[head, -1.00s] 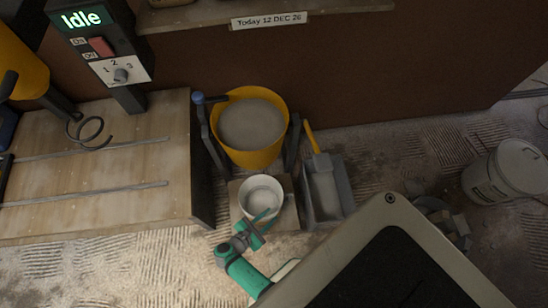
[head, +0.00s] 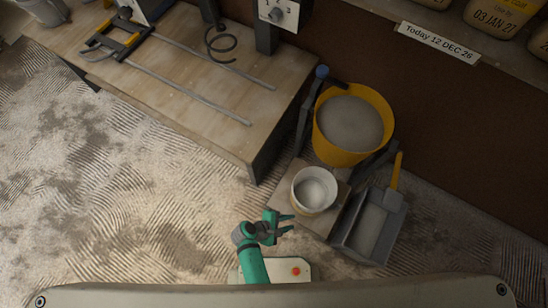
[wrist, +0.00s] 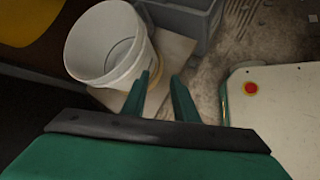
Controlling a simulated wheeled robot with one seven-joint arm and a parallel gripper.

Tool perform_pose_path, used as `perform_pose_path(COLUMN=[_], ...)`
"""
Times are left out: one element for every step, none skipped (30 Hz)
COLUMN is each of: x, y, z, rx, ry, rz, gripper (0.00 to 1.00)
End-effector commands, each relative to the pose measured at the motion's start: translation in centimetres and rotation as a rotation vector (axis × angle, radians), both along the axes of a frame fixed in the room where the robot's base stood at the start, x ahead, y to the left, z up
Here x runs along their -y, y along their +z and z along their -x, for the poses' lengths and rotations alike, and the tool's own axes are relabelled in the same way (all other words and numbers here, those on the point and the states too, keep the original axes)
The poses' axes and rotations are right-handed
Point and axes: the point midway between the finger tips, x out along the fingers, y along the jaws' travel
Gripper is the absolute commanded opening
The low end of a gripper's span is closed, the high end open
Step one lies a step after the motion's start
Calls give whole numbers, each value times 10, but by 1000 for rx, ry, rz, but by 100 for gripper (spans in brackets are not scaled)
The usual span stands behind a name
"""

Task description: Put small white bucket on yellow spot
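The small white bucket (head: 314,190) stands upright on a low board (head: 332,214) in front of the large yellow bucket. It also shows at the upper left of the wrist view (wrist: 108,48), its inside mostly empty-looking. My gripper (head: 290,223) is to the lower left of the white bucket in the head view, apart from it. In the wrist view my gripper (wrist: 165,84) has its two green fingers spread with nothing between them; the left finger overlaps the bucket's lower edge in the picture. I see no yellow spot on the floor or bench.
The yellow bucket (head: 326,146) of grey mix stands behind the white one. A grey tub (head: 345,238) with a yellow-handled tool (head: 397,172) stands to the right. A wooden bench (head: 180,80) with metal rods is at upper left. The plaster-streaked floor (head: 130,200) at left is clear.

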Motion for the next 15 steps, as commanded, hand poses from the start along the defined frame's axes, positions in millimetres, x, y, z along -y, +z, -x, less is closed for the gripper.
perform_pose_path(x=[-7,-13,-21,-27,-34,-41,-47,-52,-59,-63,-67,-72,-76,-78,-80], y=[-1,0,3,6,11,20,28,37,51,63,77,96,112,129,154], z=[15,20,26,29,33,36,39,41,43,44,45,45,45,45,44], rx=[54,93,148,190,232,290,335,379,438,483,531,595,643,692,759], ry=[-21,-36,-57,-75,-94,-121,-142,-163,-193,-217,-239,-273,-296,-321,-353], rz=[-91,-150,-228,-285,-343,-417,-474,-529,-602,-656,-711,-781,-835,-887,-956], gripper=[27,27,27,27,27,27,27,27,27,27,27,27,27,27,27])
